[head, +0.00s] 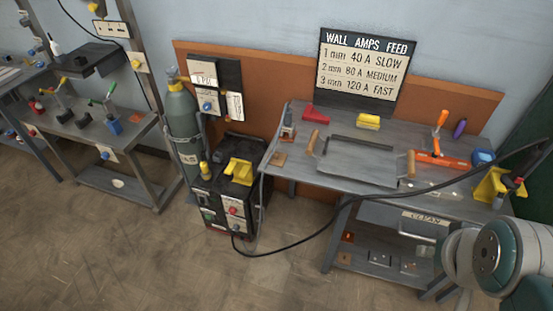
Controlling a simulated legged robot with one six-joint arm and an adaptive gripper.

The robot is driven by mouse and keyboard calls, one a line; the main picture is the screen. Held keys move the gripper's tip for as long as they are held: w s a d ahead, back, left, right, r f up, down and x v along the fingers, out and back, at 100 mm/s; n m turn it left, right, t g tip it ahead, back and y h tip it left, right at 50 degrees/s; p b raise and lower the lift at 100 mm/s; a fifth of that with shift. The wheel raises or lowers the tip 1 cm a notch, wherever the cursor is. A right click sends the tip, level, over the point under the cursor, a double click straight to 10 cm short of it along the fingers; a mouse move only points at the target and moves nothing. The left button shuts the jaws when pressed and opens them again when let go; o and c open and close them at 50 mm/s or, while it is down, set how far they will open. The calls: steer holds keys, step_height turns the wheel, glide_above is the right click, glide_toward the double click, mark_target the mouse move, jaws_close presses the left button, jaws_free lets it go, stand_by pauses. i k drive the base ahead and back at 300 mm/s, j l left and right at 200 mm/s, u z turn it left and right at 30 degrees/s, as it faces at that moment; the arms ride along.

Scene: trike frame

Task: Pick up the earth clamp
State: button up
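I cannot tell for certain which thing is the earth clamp. A yellow, angular piece (494,186) with dark and red parts sits at the right edge of the grey workbench (300,171). Another yellow, bracket-like piece (239,170) lies on top of the black welding machine (224,200). An orange, two-armed tool (439,132) stands at the back right of the bench, behind a flat orange piece (441,159). Part of my arm shows at the lower right, close to the bench's right end. My gripper is out of view.
A black cable (338,214) runs from the machine across the bench front to the upper right. Open floor (120,255) lies front left.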

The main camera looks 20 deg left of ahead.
mark_target(288, 126)
steer(key=i+j, duration=0.15)
steer(key=j, duration=0.25)
steer(key=i+j, duration=0.15)
steer(key=j, duration=0.25)
steer(key=i+j, duration=0.15)
steer(key=j, duration=0.25)
steer(key=i+j, duration=0.15)
steer(key=j, duration=0.25)
steer(key=i+j, duration=0.1)
steer(key=j, duration=0.3)
